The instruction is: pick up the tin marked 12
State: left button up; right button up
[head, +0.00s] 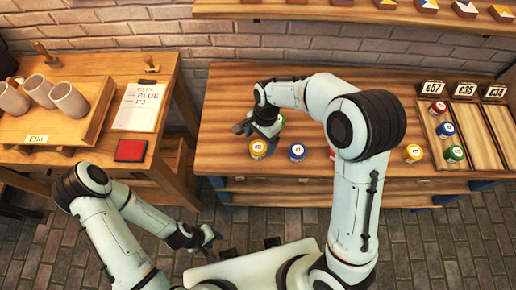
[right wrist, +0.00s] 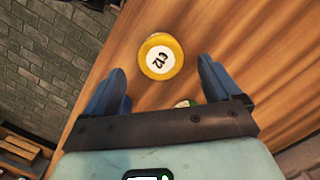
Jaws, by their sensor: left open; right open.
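The tin marked 12 has a yellow lid with a white label and shows in the right wrist view (right wrist: 161,56). It lies just ahead of and between the two blue fingers of my right gripper (right wrist: 160,72), not gripped. In the head view a yellow-lidded tin (head: 258,149) stands near the front edge of the bench, just below my right gripper (head: 247,128); it looks like the same tin, though its label is too small to read. My right gripper is open and empty above the bench. My left gripper (head: 206,240) is open and empty, over the floor.
A blue tin (head: 297,152) stands to the right on the bench (head: 220,105). A green tin (right wrist: 182,103) shows partly behind the right gripper's palm. Another yellow tin (head: 413,152) stands near a tray with red, blue and green tins. A side table (head: 95,155) stands left.

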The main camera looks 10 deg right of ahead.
aim_at(258, 147)
jog(key=f, duration=0.4)
jog(key=shift+s+a+f, duration=0.15)
jog(key=shift+a+f, duration=0.15)
jog(key=shift+a, duration=0.1)
jog(key=c, duration=1.2)
jog(key=shift+r, duration=0.1)
